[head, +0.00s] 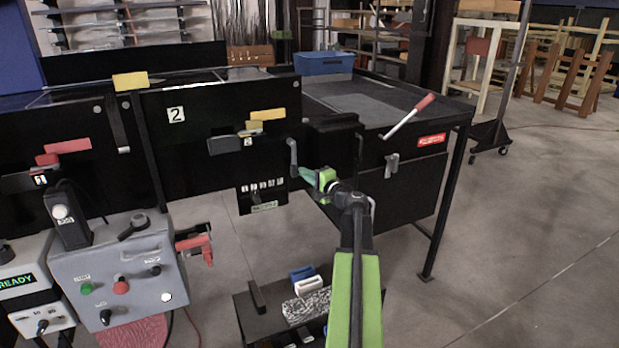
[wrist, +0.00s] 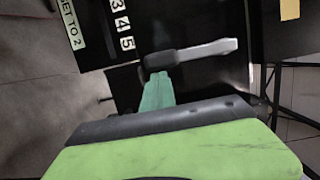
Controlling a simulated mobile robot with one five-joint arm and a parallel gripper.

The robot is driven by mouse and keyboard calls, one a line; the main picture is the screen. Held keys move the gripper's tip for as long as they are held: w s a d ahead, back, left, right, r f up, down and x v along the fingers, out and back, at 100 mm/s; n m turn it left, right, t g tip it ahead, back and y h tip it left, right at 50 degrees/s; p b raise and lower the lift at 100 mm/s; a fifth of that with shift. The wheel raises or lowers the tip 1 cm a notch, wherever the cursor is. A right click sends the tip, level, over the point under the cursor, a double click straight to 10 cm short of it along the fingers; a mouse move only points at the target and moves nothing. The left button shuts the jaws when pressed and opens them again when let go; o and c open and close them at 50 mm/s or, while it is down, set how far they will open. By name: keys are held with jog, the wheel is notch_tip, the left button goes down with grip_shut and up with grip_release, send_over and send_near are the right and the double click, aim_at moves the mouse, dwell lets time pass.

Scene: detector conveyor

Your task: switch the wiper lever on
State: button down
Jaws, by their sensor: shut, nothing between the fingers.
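A small grey lever (head: 292,154) stands close to upright at the right edge of the black panel marked 2. In the wrist view the lever (wrist: 205,51) has a dark hub at its left end and a pale grey arm pointing right. I cannot read a label on it. My gripper (head: 304,173) is shut and empty, its teal fingers at the lever's lower end. In the wrist view the gripper tip (wrist: 160,78) lies just below the dark hub; I cannot tell whether they touch.
A numbered dial strip (head: 263,187) sits left of my gripper. A longer lever with a red grip (head: 424,103) rises from the black table at right. A grey control box (head: 118,272) stands at front left. A low black stand (head: 257,322) holds small items below my arm.

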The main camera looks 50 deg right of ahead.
jog(key=shift+a, duration=0.1)
jog(key=shift+f, duration=0.1)
jog(key=shift+w+a+f+m+t+b, duration=0.15)
jog(key=shift+w+a+m+b, duration=0.05)
jog(key=shift+a+m+b, duration=0.35)
jog(key=shift+w+a+f+m+t+b, duration=0.2)
jog(key=shift+a+m+b, duration=0.2)
jog(key=shift+a+m, duration=0.2)
jog(key=shift+w+a+r+m+t+h+b, duration=0.2)
jog(key=shift+w+a+r+m+h, duration=0.25)
jog(key=shift+a+m, duration=1)
jog(key=shift+w+a+r+m+t+h+b, duration=0.25)
jog(key=shift+w+a+r+m, duration=0.5)
jog(key=shift+m, duration=1.25)
jog(key=shift+w+a+r+m+t+h+b, duration=0.1)
jog(key=shift+w+a+r+m+t+h, duration=0.3)
jog(key=shift+a+m, duration=1.1)
jog(key=shift+d+f, duration=0.1)
jog(key=shift+f, duration=0.05)
